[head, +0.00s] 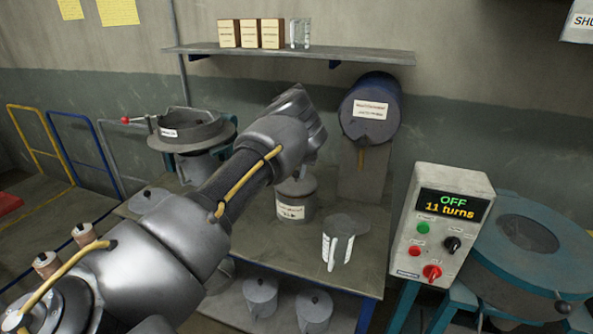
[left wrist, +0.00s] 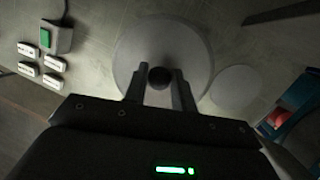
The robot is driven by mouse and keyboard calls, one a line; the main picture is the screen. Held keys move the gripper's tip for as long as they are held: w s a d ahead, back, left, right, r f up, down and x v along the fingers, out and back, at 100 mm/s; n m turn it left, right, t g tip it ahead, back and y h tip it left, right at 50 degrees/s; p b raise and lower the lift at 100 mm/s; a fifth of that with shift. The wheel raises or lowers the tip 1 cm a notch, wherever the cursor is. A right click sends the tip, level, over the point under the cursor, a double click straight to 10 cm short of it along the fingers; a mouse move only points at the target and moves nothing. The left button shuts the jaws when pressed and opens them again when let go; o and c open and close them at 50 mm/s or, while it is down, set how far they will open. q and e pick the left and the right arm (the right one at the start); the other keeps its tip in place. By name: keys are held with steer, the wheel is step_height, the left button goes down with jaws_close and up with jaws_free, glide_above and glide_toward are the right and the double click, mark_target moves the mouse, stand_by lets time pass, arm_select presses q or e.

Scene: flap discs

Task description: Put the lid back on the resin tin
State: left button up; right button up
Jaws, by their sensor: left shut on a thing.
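The resin tin (head: 292,212), a grey cylinder with a white label, stands upright on the workbench. My left arm reaches over the bench from the left, and its hand is above the tin; the fingers are hidden behind the hand in the head view. In the left wrist view, my left gripper (left wrist: 159,86) is shut on the dark knob (left wrist: 160,77) of a round grey lid (left wrist: 160,42). The tin is hidden below the lid there. I cannot tell whether the lid rests on the tin's rim. My right gripper is not in view.
A grey jug (head: 338,240) stands right of the tin. A control box (head: 440,225) reading OFF, 11 turns, is farther right. A blue drum (head: 369,110) is behind. A box with a green button (left wrist: 45,38) and several pale blocks (left wrist: 50,82) lie to one side.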

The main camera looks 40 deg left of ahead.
arm_select(q)
steer(key=shift+p, duration=0.3)
stand_by(0.5)
steer(key=shift+f, duration=0.2)
stand_by(0.8)
steer(key=shift+p, duration=0.35)
stand_by(0.6)
steer(key=o, duration=1.1)
steer(key=shift+o, duration=0.4)
steer(key=o, duration=0.4)
steer(key=shift+r, duration=0.1)
